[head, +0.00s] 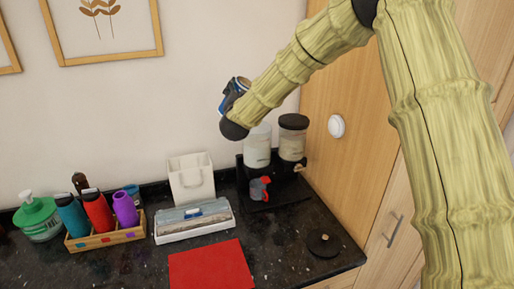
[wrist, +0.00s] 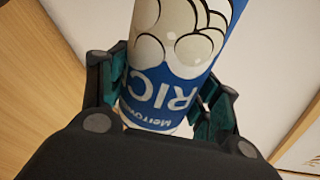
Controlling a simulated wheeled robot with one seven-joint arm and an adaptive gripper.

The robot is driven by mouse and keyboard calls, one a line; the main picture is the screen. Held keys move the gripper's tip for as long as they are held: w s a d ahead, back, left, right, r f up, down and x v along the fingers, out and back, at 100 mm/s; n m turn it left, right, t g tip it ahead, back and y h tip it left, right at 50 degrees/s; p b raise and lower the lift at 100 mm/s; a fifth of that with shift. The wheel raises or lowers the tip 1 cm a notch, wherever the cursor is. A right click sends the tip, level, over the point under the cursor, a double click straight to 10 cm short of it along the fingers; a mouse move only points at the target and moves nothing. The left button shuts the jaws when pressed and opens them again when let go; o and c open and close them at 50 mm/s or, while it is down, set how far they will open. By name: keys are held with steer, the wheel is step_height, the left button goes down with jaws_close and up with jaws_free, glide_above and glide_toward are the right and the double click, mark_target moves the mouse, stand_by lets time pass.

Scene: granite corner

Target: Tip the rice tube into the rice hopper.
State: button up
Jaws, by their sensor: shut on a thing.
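The rice tube (wrist: 182,60) is blue and white with large lettering, upside down in the wrist view. My gripper (wrist: 165,105) is shut on it, with a finger pad on each side. In the head view my gripper (head: 232,103) holds the tube (head: 243,83) up near the wall, above and slightly left of two clear dispensers. The left dispenser (head: 257,150) has no black lid and holds pale contents. The right dispenser (head: 292,142) wears a black lid. I cannot read which one is the rice hopper. The tube's contents are hidden.
A round black lid (head: 323,245) lies on the dark counter at right. A red and grey item (head: 260,189) stands before the left dispenser. A white bag-like holder (head: 191,180), a white box (head: 194,222), a red mat (head: 211,268) and a bottle crate (head: 105,238) are further left.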

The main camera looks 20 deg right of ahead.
steer(key=shift+m+b, duration=0.4)
steer(key=shift+b, duration=0.2)
steer(key=shift+a+f+m+h+b, duration=0.1)
steer(key=shift+f+m+h+b, duration=0.15)
steer(key=shift+m+b, duration=0.8)
steer(key=shift+f+m+h+b, duration=0.15)
steer(key=shift+f+m+b, duration=0.2)
steer(key=shift+b, duration=1.3)
stand_by(1.0)
steer(key=shift+f+m+h+b, duration=0.15)
steer(key=shift+f+m+b, duration=0.4)
steer(key=shift+b, duration=0.85)
steer(key=shift+f+m+h+b, duration=0.15)
steer(key=shift+m+b, duration=0.7)
steer(key=shift+b, duration=0.55)
stand_by(0.9)
